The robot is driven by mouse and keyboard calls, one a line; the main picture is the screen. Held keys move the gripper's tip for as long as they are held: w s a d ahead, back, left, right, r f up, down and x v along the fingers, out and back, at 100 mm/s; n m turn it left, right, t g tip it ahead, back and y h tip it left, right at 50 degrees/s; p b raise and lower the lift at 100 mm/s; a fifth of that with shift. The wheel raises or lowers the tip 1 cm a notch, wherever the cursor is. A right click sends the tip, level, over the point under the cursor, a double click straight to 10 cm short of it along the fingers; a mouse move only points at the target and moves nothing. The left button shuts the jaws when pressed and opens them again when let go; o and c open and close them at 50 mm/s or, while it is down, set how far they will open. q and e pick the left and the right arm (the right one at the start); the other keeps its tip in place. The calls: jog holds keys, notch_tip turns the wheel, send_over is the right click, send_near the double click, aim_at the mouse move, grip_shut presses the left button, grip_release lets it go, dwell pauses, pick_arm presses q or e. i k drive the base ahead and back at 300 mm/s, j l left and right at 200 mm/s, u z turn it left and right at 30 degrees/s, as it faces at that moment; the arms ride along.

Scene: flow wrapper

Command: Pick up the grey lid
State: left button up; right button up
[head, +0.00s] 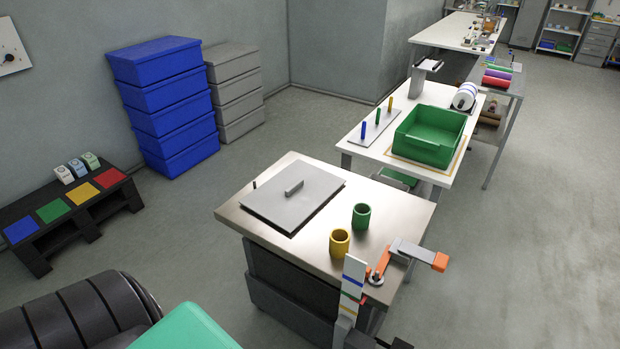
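The grey lid (288,198) is a flat square plate lying on the left part of the steel-topped cart (390,207). A raised bar handle (294,188) stands at the middle of its top. A dark edge shows along its right and front sides. Nothing lies on the lid. Neither of my grippers shows in the head view, and nothing touches the lid.
A yellow cup (339,243) and a green cup (361,216) stand right of the lid. An orange-tipped arm device (419,254) is at the cart's front right corner. A white table (408,165) with a green bin (430,137) stands behind.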

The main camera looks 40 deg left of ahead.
aim_at(285, 200)
jog(key=j+z, duration=0.2)
jog(key=j, duration=0.3)
jog(key=j+z, duration=0.2)
jog(key=j, duration=0.3)
jog(key=k+j+z, duration=0.2)
jog(key=j, duration=0.3)
jog(key=j+z, duration=0.2)
jog(key=j, duration=0.35)
jog(key=k+j+z, duration=0.2)
jog(key=j, duration=0.25)
